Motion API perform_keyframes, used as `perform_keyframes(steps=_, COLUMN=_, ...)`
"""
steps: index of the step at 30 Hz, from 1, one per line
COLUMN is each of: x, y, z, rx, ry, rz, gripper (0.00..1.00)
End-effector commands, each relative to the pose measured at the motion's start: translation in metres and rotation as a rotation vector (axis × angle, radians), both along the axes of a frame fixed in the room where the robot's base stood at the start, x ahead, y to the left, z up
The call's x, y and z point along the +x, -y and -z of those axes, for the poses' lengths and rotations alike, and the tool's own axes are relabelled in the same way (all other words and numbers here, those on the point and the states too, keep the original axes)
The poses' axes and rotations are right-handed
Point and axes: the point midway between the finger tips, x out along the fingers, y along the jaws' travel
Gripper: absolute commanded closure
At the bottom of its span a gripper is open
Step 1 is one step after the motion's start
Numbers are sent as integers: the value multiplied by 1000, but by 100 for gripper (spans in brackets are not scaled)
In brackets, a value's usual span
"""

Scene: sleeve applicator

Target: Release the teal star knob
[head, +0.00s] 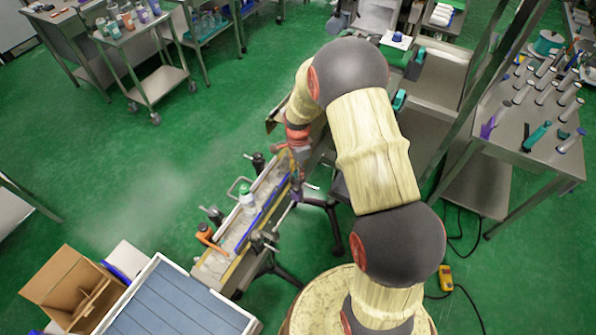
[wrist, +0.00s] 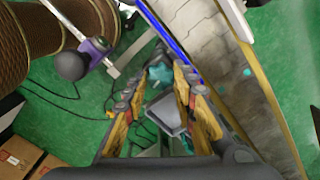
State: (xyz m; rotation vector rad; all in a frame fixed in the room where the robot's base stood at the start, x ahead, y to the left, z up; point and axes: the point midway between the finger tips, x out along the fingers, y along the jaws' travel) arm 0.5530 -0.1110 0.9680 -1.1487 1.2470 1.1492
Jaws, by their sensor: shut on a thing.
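The teal star knob (wrist: 159,74) shows in the wrist view between the tips of my gripper's two yellow fingers. My gripper (wrist: 158,86) is shut on it. The knob's lower side and what it is mounted on are partly hidden by the fingers. In the head view my arm reaches to the far end of the conveyor, and my gripper (head: 297,155) is small and blurred there beside the rail. I cannot make out the teal knob in the head view.
The conveyor (head: 215,266) with a blue guide rail (wrist: 170,38) runs close beside my gripper. A purple clamp with a dark ball (wrist: 70,66) and a brown ribbed roll (wrist: 20,55) are at the left in the wrist view.

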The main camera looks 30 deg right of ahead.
Motion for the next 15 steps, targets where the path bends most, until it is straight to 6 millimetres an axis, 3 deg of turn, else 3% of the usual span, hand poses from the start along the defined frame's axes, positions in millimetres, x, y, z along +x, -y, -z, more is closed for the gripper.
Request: perform_keyframes(steps=15, x=2, y=0, z=0, rx=-1, ry=2, rz=-486, gripper=98)
